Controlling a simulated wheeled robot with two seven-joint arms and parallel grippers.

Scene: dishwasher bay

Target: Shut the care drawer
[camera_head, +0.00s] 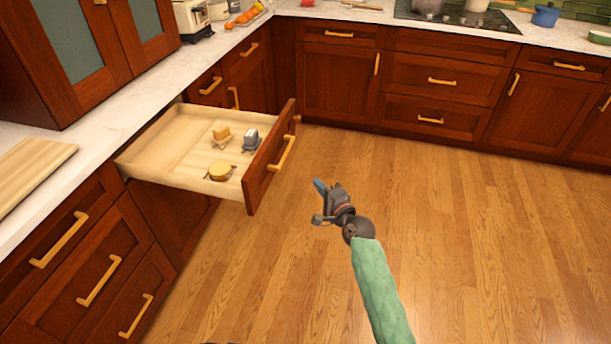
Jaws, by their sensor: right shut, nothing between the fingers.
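The care drawer (176,141) is pulled well out from the left-hand cabinets. Its dark red wood front (257,178) has a brass-coloured bar handle (282,153). Inside lie a yellowish block-like item (221,133), a grey item (251,139) and a round tan item (220,170). My right gripper (321,201), on a green-sleeved arm, is in front of the drawer front, to the right of and below the handle. It is shut and empty, and apart from the drawer. My left gripper is not in view.
Lower cabinets with closed drawers run along the left and the back (445,80). A wooden board (32,170) lies on the left white counter (112,135). A cooktop (458,14) and a blue pot (545,16) are on the back counter. The wooden floor (470,220) is clear.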

